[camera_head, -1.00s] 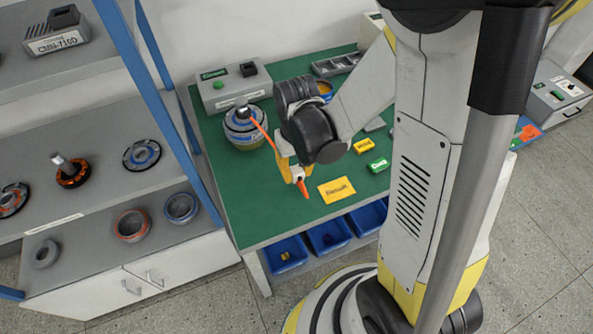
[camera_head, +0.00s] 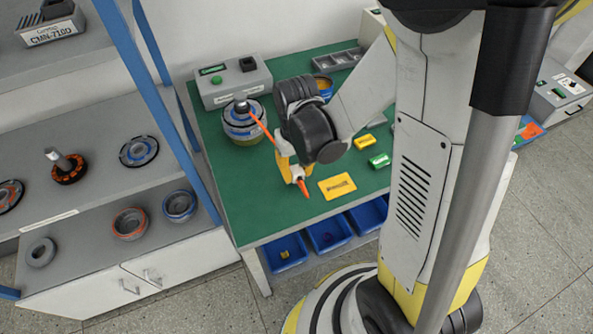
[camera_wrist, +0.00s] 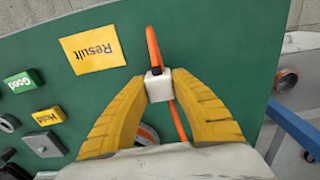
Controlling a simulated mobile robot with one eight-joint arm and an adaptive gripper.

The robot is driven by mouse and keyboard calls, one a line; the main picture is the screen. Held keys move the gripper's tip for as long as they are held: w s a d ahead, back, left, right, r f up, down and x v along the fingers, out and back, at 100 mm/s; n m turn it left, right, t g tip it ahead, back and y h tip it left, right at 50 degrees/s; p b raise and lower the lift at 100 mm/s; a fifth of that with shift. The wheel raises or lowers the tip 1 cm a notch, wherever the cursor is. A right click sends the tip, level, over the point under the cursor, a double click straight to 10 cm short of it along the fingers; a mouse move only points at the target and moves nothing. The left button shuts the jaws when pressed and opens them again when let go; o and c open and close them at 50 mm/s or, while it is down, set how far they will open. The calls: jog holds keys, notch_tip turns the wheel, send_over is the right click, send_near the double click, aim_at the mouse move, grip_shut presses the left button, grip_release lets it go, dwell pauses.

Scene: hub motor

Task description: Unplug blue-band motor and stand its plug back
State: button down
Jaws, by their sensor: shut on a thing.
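The blue-band motor (camera_head: 243,125) stands on the green bench near its left edge, with an orange cable (camera_head: 262,126) running from its top towards my gripper. My gripper (camera_head: 296,175) is above the green mat, left of the yellow Result card. In the wrist view my gripper (camera_wrist: 159,85) has its yellow fingers shut on a small white plug (camera_wrist: 158,88) with a dark top. The orange cable (camera_wrist: 153,48) passes by the plug and extends beyond the fingertips. Part of a round thing shows behind the fingers, mostly hidden.
A grey tester box (camera_head: 233,83) with a green label and a dark socket stands behind the motor. The yellow Result card (camera_head: 337,186) lies right of my gripper, with green Good (camera_head: 379,161) and yellow Hold (camera_head: 364,142) blocks beyond. A shelf with blue posts (camera_head: 150,90) borders the left.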

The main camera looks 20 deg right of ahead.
jog(key=shift+f+b, duration=0.25)
jog(key=shift+b, duration=0.05)
dwell(0.4)
jog(key=c, duration=1.1)
grip_release()
notch_tip(320, 180, up, 12)
jog(key=shift+r, duration=0.1)
